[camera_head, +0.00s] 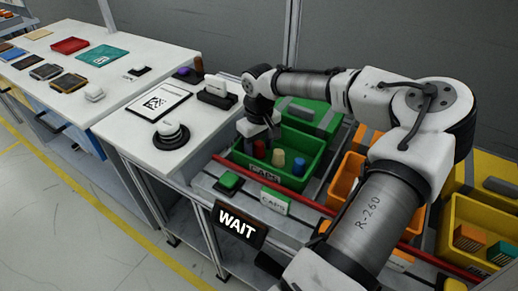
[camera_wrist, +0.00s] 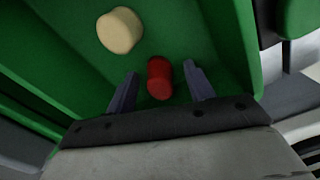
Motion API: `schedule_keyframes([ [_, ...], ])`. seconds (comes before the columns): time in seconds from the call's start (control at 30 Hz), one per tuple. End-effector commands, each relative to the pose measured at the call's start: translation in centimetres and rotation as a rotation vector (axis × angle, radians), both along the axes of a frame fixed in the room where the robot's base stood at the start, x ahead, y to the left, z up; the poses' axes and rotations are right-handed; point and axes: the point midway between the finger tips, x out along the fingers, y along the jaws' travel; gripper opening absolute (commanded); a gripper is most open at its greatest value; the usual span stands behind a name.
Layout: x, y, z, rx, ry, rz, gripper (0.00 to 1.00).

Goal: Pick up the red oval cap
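The red cap (camera_wrist: 160,78) lies in the green bin, between the two fingers of my gripper (camera_wrist: 160,90) in the wrist view. Gaps show on both sides of the cap, so the fingers are open and do not touch it. In the head view my gripper (camera_head: 254,150) reaches down into the green bin (camera_head: 315,150) at its left end. The red cap (camera_head: 260,148) shows just beside the fingers there. A cream cap (camera_wrist: 119,30) lies close by in the bin, and a blue cap (camera_head: 299,167) stands farther right.
A red rail (camera_head: 300,198) runs along the front of the bins. An orange bin (camera_head: 345,180) and a yellow bin (camera_head: 480,222) stand to the right. A white worktop (camera_head: 165,110) with a round device (camera_head: 171,135) is at the left. A WAIT sign (camera_head: 238,224) hangs in front.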

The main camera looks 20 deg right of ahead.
Motion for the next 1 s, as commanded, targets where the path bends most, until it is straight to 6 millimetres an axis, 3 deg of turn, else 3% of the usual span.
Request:
schedule_keyframes([
  [0.03, 0.0, 0.0, 0.0, 0.0, 0.0, 0.0, 0.47],
  [0.37, 0.0, 0.0, 0.0, 0.0, 0.0, 0.0, 0.05],
  [0.77, 0.1, 0.0, 0.6, 0.001, -0.002, -0.001, 0.05],
  [1.0, 0.1, 0.0, 3.8, 0.001, -0.003, -0.001, 0.05],
])
